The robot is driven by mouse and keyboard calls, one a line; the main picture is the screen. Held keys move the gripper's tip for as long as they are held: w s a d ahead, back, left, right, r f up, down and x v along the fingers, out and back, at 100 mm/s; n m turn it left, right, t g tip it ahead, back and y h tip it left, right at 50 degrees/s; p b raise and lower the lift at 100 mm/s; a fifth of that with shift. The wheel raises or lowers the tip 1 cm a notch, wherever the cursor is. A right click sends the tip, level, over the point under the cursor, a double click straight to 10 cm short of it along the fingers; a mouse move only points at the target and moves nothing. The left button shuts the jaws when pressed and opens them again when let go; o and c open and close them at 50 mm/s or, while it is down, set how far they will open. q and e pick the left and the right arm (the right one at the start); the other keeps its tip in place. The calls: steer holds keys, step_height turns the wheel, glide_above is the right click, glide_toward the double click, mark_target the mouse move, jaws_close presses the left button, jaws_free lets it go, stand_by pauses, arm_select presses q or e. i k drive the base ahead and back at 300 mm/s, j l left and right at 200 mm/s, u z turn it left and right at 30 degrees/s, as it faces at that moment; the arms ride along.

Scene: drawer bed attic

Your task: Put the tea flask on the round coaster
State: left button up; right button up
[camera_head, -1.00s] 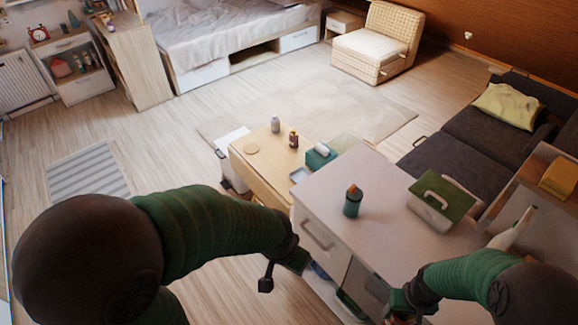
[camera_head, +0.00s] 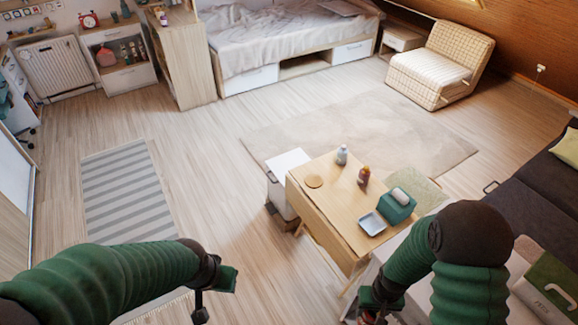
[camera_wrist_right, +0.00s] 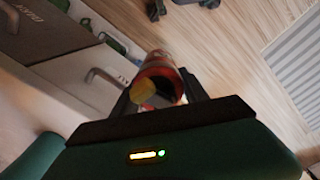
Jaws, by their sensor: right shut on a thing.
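The round coaster (camera_head: 314,181) is a small tan disc lying flat and bare near the left edge of the light wooden table (camera_head: 325,207). My right gripper (camera_wrist_right: 160,92) is shut on a red cylinder with a yellowish part at its near end, which I take as the tea flask (camera_wrist_right: 163,68). In the head view my right gripper (camera_head: 372,307) is at the bottom edge, on the near side of the table and well apart from the coaster; the flask is mostly hidden there. My left gripper (camera_head: 212,292) is open and empty over the floor, left of the table.
A grey bottle (camera_head: 341,155), a brown-red bottle (camera_head: 363,176), a teal box (camera_head: 396,208) and a grey-blue tray (camera_head: 372,224) stand right of the coaster. My right arm hides much of the white cabinet.

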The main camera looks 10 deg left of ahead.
mark_target(313, 179)
steer(key=i+j+u, duration=0.2)
steer(key=i+u, duration=0.15)
steer(key=i, duration=0.2)
steer(key=i+j+u, duration=0.1)
steer(key=i+u, duration=0.2)
steer(key=i, duration=0.3)
steer(key=i+z, duration=0.25)
steer(key=i, duration=0.15)
steer(key=i+j+z, duration=0.25)
steer(key=i, duration=0.15)
steer(key=i+j+z, duration=0.25)
steer(key=i, duration=0.15)
steer(key=l, duration=0.1)
